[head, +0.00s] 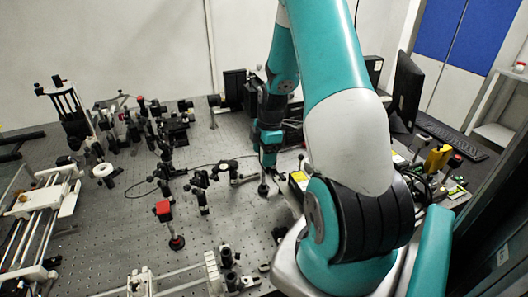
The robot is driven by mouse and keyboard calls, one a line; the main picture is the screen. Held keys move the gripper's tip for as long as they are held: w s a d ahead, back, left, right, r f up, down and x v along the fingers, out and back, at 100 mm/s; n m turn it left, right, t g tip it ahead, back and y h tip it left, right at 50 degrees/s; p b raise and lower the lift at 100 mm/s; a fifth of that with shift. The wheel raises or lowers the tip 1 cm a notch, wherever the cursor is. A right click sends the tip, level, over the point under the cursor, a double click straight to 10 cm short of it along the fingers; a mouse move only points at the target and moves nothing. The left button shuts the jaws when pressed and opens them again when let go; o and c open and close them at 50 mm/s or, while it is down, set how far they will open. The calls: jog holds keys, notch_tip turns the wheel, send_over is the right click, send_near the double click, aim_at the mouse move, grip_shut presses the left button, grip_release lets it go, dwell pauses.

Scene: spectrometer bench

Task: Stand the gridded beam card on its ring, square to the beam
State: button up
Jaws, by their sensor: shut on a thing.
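My gripper (268,160) points down over the middle of the perforated bench, at the end of my teal arm. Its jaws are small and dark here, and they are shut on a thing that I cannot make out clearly. Just below the jaws is a short dark post on a round foot (263,188); I cannot tell whether the held thing touches it. I cannot pick out the gridded beam card or its ring for certain in the head view. My own arm covers part of the bench on the right.
A red-topped post (163,210) stands left of my gripper. Dark optic mounts (200,190) stand between them. A yellow-labelled box (299,179) is close on the right. More optics crowd the back left. A white rail frame (38,215) is at left. A monitor (406,90) stands at back right.

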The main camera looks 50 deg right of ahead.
jog(key=shift+f, duration=0.25)
jog(key=shift+f, duration=0.2)
jog(key=o, duration=1.4)
jog(key=shift+r, duration=0.15)
